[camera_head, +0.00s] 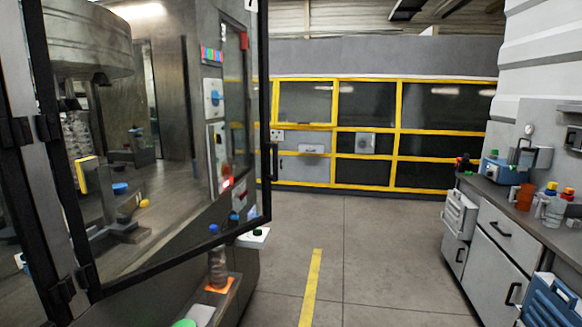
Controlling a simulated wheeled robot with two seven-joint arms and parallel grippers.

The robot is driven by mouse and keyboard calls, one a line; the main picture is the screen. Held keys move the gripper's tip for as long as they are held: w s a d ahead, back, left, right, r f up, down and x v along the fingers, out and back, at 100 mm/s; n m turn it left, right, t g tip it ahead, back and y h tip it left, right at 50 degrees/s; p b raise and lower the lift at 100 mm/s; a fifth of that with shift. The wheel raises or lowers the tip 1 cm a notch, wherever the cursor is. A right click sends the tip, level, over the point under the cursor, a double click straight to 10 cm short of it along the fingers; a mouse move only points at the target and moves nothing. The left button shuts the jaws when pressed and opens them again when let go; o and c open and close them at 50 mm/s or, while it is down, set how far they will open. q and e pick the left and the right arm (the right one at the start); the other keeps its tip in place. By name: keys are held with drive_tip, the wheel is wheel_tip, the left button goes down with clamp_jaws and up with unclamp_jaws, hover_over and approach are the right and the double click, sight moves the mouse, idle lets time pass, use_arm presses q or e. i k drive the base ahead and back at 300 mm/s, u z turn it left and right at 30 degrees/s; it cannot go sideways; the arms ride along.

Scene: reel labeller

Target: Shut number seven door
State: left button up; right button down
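A large glass door (265,110) with a black frame stands swung open toward me at the left of the head view. Its hinges (47,127) are on the left side and its black handle (274,162) is on the right edge. Through the glass I see the machine's inside, with a yellow-edged part (87,174) and a large round grey part (88,42). Neither of my grippers is in view.
A grey counter (513,203) with drawers, a blue box (496,171) and bottles runs along the right. A blue crate (552,301) is at the lower right. Yellow-framed cabinets (398,130) stand at the back. The floor (385,262) between is clear, with a yellow line (311,285).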

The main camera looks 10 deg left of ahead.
sight(50, 127)
drive_tip(key=i, duration=0.9)
drive_tip(key=u, duration=1.85)
